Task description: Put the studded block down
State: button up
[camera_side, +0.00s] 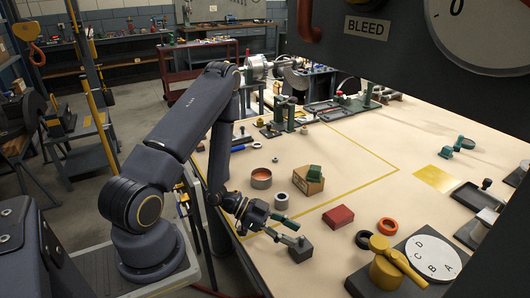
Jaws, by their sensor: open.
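My gripper (296,234) is low over the front part of the table, with its two green-grey fingers spread apart. A dark grey block (301,251) sits at the tip of the lower finger and looks like the studded block; its studs are too small to make out. The block appears to rest upright on the table. The finger overlaps its upper left side, and I cannot tell whether they touch. Nothing shows between the fingers.
A red block (338,217) lies to the right, a grey ring (281,201) behind the gripper. A cardboard box (308,184) bears a green part (314,173). A copper-lined cup (261,178), black ring (363,239), orange ring (388,226) and lettered disc (433,258) stand around. Yellow lines mark the table.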

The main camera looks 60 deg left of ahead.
aim_at(302, 239)
jog(key=x, duration=0.4)
jog(key=shift+f, duration=0.1)
grip_shut()
dwell(0.6)
